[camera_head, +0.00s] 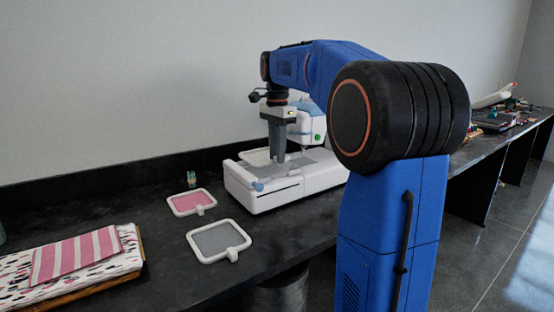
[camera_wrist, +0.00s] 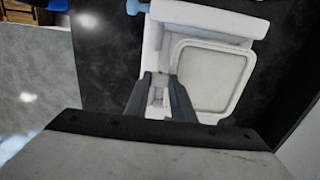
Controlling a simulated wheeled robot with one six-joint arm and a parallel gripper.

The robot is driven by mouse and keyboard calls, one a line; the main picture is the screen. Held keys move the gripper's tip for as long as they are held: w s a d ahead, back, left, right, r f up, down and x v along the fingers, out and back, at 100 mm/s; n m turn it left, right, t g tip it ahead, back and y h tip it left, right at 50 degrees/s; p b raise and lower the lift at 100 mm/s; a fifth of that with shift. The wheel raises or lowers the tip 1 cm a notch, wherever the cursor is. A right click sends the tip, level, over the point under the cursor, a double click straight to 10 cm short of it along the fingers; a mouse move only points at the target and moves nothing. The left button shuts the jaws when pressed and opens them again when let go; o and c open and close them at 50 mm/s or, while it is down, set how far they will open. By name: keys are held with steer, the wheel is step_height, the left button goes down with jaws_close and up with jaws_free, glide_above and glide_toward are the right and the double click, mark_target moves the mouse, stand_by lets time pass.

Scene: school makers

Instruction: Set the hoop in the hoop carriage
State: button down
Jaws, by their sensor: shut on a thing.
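The white embroidery machine (camera_head: 275,198) stands on the dark counter with a flat bed at its front. My gripper (camera_head: 278,158) reaches down over this bed. In the wrist view my gripper (camera_wrist: 158,92) is shut on the small tab at the side of a pale, rounded-square hoop (camera_wrist: 208,80). The hoop also shows in the head view (camera_head: 256,157), left of and behind the fingers. It lies roughly flat over the machine's bed, and I cannot tell whether it touches. The hoop carriage is not clearly distinguishable from the other white machine parts.
A pink-filled hoop (camera_head: 192,203) and a grey-filled hoop (camera_head: 217,240) lie on the counter left of the machine. Folded striped pink fabric (camera_head: 77,256) lies at the front left. A small spool-like thing (camera_head: 191,178) stands near the wall. Mixed clutter (camera_head: 505,112) lies far right.

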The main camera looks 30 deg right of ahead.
steer(key=shift+f, duration=1.1)
steer(key=shift+f, duration=0.1)
steer(key=c, duration=1.5)
jaws_free()
step_height(320, 180, up, 12)
steer(key=shift+r, duration=0.1)
